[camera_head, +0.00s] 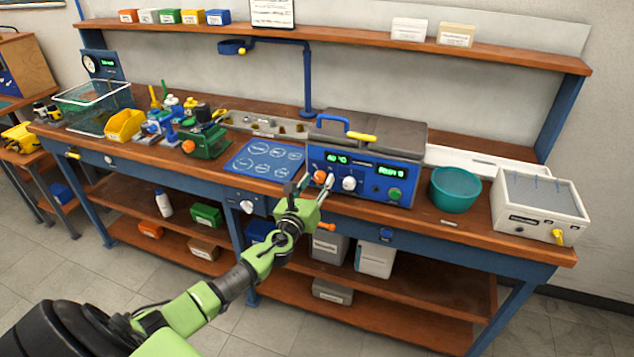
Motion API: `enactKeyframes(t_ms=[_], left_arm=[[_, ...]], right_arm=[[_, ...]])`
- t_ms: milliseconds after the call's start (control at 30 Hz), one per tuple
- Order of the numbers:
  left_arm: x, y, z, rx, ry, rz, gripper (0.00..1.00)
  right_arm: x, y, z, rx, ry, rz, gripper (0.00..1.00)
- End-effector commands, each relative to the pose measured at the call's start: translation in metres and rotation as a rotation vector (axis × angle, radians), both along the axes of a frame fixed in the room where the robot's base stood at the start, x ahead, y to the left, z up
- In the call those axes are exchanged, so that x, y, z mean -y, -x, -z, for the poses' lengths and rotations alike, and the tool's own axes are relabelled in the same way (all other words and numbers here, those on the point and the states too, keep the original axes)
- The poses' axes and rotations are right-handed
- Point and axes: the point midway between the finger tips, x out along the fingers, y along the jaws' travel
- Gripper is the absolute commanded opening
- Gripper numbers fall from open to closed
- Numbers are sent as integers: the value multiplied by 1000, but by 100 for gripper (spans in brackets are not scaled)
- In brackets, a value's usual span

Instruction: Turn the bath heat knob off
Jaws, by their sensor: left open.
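A blue heated bath unit (373,170) with a dark grey lid stands on the bench. Its front panel has two green displays, an orange knob (319,177), a white knob (349,184) and a green button (394,193). Labels are too small to tell which knob is the heat knob. My left gripper (317,184) is open at the panel's left end. Its fingertips appear on either side of the orange knob. I cannot tell if they touch it. My right gripper is not in view.
A teal bowl (454,190) and a white box (540,205) with a yellow tap stand right of the unit. A blue mat (264,159) with circles and a green clamp device (204,143) lie left. A blue post (307,80) rises behind.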

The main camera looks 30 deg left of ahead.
Motion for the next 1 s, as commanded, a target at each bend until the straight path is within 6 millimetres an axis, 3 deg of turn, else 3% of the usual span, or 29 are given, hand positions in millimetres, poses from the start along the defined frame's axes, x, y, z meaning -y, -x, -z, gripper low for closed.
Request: enactKeyframes(t_ms=[300, 467, 1000], left_arm=[[0, -3, 0, 0, 1, 0, 41], [0, -2, 0, 0, 1, 0, 3], [-1, -2, 2, 27, 112, -1, 3]], right_arm=[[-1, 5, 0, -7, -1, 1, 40], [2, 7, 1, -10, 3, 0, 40], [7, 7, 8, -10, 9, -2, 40]])
